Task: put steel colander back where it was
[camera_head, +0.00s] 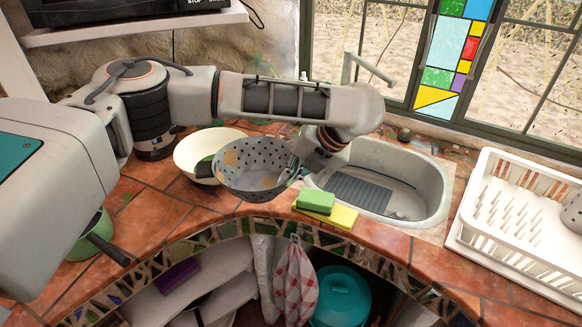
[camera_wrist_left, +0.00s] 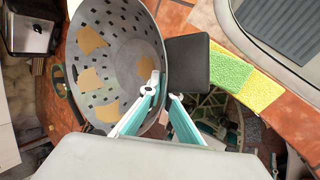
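The steel colander (camera_head: 250,178) is a grey, hole-dotted bowl with tan patches inside. In the head view it is in front of the right side of a cream bowl (camera_head: 185,150), overlapping it. I cannot tell whether its base touches the counter. My left gripper (camera_head: 298,165) is at its right rim. In the left wrist view, the gripper's fingers (camera_wrist_left: 163,95) straddle the rim of the colander (camera_wrist_left: 105,60), one inside and one outside, closed on it. A dark flat handle (camera_wrist_left: 188,62) sticks out beside the fingers. My right gripper is out of view.
A white dish rack (camera_head: 500,240) stands far right, and a green pot (camera_head: 90,245) at left. The tiled counter's curved front edge is close.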

